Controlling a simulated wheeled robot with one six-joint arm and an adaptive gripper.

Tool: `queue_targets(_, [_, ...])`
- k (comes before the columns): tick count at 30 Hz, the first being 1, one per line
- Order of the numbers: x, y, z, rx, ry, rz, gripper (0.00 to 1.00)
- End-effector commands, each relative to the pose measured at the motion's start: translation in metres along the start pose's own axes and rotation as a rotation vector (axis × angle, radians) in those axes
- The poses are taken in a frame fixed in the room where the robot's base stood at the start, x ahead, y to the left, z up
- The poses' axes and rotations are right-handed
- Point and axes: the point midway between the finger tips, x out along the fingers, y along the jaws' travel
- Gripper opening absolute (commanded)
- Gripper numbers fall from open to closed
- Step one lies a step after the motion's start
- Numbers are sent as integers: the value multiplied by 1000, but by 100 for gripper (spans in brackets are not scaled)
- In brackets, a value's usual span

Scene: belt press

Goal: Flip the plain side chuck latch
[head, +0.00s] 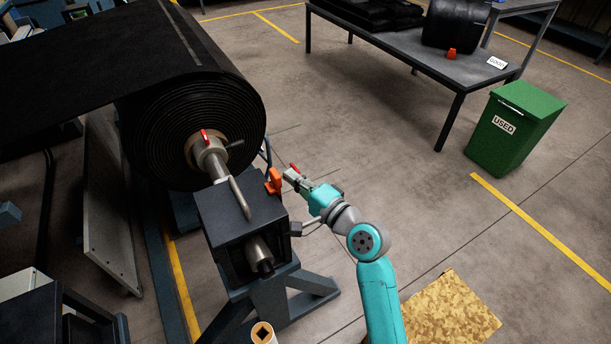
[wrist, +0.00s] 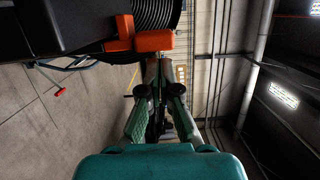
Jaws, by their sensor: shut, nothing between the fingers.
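The orange latch (head: 273,181) sits on the right side of the dark chuck block (head: 222,215), beside the shaft of the belt roll. In the wrist view the latch (wrist: 152,41) is an orange block just beyond the fingertips, against the dark chuck block (wrist: 50,28). My gripper (head: 290,173) is close to the right of the latch in the head view. In the wrist view my gripper (wrist: 158,78) is shut and empty, its tips close to the latch; I cannot tell whether they touch.
The black belt roll (head: 190,125) is behind the block, with a red lever (head: 204,135) on its shaft. A table (head: 400,50) and a green USED bin (head: 515,128) stand at the right. The floor between them and my arm is clear.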

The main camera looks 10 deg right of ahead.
Motion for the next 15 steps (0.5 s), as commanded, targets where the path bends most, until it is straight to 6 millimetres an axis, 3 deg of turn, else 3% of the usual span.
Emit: queue_targets(15, [4,-1,18,-88,-6,24,0])
